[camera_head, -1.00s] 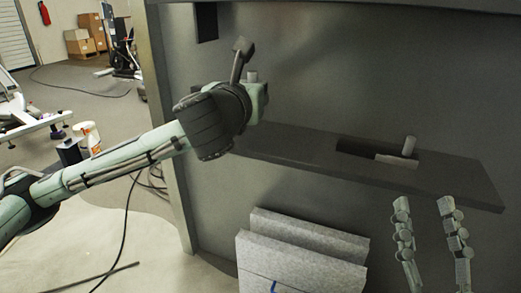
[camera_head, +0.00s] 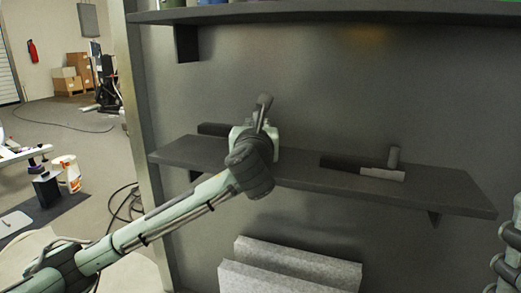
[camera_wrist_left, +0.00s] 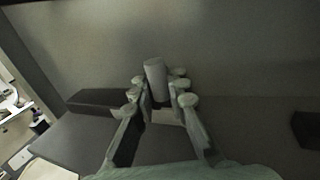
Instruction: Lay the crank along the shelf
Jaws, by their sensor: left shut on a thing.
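My left gripper (camera_wrist_left: 158,100) is shut on the crank, whose grey cylindrical grip (camera_wrist_left: 155,78) stands up between the fingertips. The crank's dark bar (camera_wrist_left: 100,101) reaches left from the fingers, along the back of the shelf. In the head view this dark bar (camera_head: 213,129) shows left of my left wrist, which hides the rest. The shelf (camera_head: 440,192) is a long dark board on the wall. I cannot tell whether the bar touches it. My right gripper (camera_head: 508,265) is only partly in view at the right edge, so its opening does not show.
A similar piece lies on the shelf to the right, with a dark bar (camera_head: 340,161), a grey bar (camera_head: 382,173) and an upright grey peg (camera_head: 394,157). Grey blocks (camera_head: 290,270) stand below. An upper shelf (camera_head: 330,15) is overhead. Bare shelf lies between the pieces.

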